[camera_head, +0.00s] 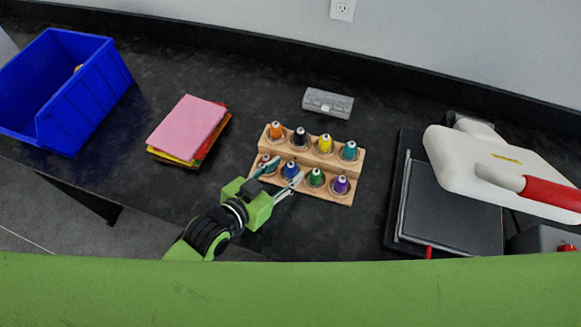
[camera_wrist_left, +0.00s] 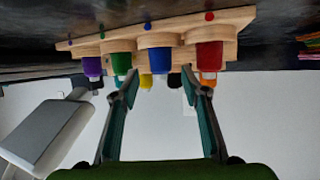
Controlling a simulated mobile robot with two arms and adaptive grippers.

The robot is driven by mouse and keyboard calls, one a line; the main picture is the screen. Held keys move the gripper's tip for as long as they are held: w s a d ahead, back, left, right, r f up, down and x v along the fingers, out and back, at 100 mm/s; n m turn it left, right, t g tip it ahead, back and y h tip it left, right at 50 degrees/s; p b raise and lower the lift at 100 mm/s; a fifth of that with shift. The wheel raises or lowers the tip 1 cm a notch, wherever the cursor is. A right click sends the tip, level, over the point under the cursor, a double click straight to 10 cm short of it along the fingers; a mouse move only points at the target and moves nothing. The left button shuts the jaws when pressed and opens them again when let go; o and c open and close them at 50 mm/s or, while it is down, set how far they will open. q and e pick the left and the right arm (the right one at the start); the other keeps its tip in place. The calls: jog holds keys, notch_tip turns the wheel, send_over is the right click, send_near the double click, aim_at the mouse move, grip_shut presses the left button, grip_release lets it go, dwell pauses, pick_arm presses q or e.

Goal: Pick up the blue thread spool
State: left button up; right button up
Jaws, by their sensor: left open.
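The blue thread spool (camera_head: 290,170) stands in the front row of a wooden rack (camera_head: 341,199), between a red spool (camera_head: 265,161) and a green one (camera_head: 315,178). My left gripper (camera_head: 283,171) reaches in from the front left. It is open, with one fingertip to each side of the blue spool. In the left wrist view, which looks upside down, the blue spool (camera_wrist_left: 160,61) shows centred between the two fingers (camera_wrist_left: 161,80). I cannot tell whether the fingers touch it. My right gripper is not in view.
Several other spools fill the rack, including a purple spool (camera_head: 341,184). A grey box (camera_head: 328,103) lies behind it. Coloured sheets (camera_head: 187,124) and a blue bin (camera_head: 88,92) are to the left. A white and black press (camera_head: 455,200) stands right.

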aim_at(288, 166)
pick_arm(q)
jog(key=x, duration=0.3)
jog(key=shift+w+d, duration=0.1)
jog(key=shift+w, duration=0.2)
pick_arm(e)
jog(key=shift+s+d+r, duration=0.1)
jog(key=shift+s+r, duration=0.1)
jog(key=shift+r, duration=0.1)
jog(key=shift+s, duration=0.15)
pick_arm(q)
jog(key=c, duration=1.1)
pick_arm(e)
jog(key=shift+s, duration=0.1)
pick_arm(q)
jog(key=shift+o, duration=0.2)
jog(key=shift+r, duration=0.1)
